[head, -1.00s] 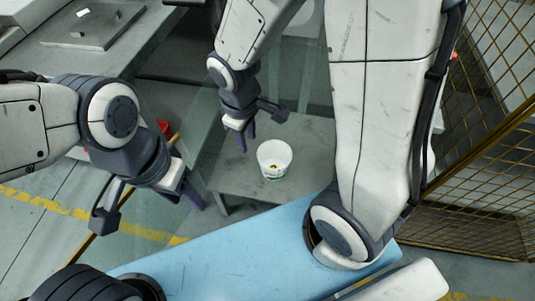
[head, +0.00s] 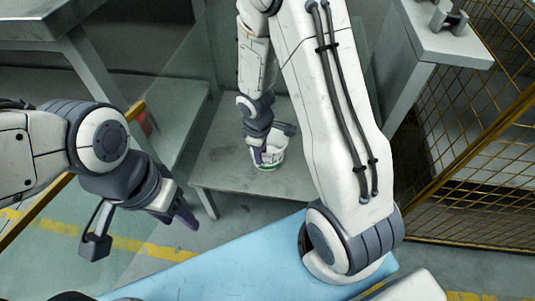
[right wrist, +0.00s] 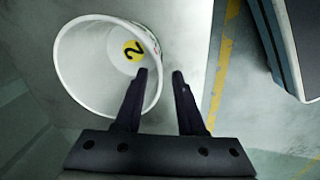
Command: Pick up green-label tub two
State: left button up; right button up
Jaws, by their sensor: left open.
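A white tub (head: 271,165) with a trace of green on its side stands on a low grey table. In the right wrist view the tub (right wrist: 82,75) shows its open mouth and a yellow disc marked 2 (right wrist: 133,50) inside. My right gripper (head: 274,146) is at the tub and partly hides it. In the right wrist view my right gripper (right wrist: 160,74) is open, one fingertip over the tub's mouth and the other outside its rim. I cannot tell whether they touch it. My left gripper (head: 142,230) is open and empty, away from the tub at the left.
The low grey table (head: 222,170) is otherwise bare where I see it. A yellow mesh fence (head: 480,150) stands at the right. A higher grey bench (head: 445,45) is at the upper right, another table (head: 50,18) at the upper left.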

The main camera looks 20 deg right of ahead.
jog(key=b, duration=0.4)
send_over(262, 170)
jog(key=f, duration=0.5)
jog(key=shift+s+a+f, duration=0.15)
jog(key=shift+a+f, duration=0.05)
jog(key=shift+r, duration=0.15)
grip_shut()
dwell(0.6)
